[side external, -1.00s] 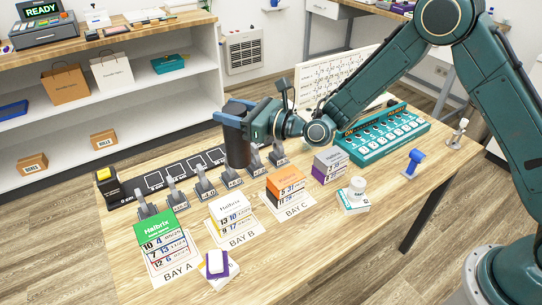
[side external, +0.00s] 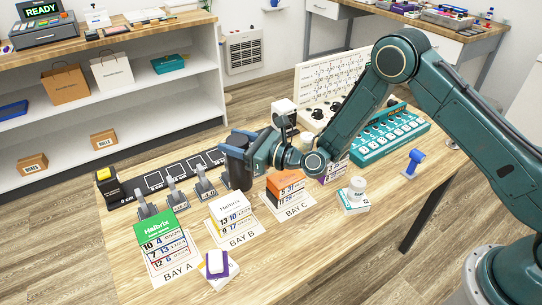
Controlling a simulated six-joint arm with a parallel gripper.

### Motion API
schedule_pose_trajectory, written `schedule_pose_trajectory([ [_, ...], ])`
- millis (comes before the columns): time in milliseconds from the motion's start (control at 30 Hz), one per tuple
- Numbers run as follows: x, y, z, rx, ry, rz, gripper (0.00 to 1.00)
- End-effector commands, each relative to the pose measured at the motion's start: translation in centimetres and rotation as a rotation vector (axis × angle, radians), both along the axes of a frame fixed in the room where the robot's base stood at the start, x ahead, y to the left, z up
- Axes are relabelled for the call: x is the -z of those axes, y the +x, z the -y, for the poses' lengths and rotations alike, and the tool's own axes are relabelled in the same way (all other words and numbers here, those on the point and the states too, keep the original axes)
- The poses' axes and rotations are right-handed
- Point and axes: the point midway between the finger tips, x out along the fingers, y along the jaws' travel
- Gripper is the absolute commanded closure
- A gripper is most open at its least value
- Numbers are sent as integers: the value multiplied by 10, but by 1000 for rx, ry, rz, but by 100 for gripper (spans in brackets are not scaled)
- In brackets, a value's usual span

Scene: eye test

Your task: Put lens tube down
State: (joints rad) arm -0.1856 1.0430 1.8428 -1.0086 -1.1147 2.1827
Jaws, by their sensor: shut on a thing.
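The lens tube (side external: 240,176) is a dark cylinder, upright in my gripper (side external: 238,150) in the side external view. The gripper's blue-grey jaws are shut around its upper part. The tube is among the row of grey stands, just behind the white box at Bay B. Its lower end is close to table height; I cannot tell whether it touches anything. My gripper and wrist hide the right part of the row.
Grey stands (side external: 176,194) line the wooden table (side external: 130,255) before a black strip with white outlined squares (side external: 160,180). Card boxes stand at Bay A (side external: 162,238), Bay B (side external: 230,210) and Bay C (side external: 287,186). A teal case (side external: 372,153) lies right.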

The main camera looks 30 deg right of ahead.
Motion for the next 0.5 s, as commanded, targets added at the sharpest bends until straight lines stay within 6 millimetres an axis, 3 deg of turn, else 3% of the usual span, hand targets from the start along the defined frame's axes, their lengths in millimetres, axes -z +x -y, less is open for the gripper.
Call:
schedule_pose_trajectory([
  [333, 30, 0, 0, 2, 0, -1, 92],
  [500, 36, 0, 0, 2, 0, 1, 92],
])
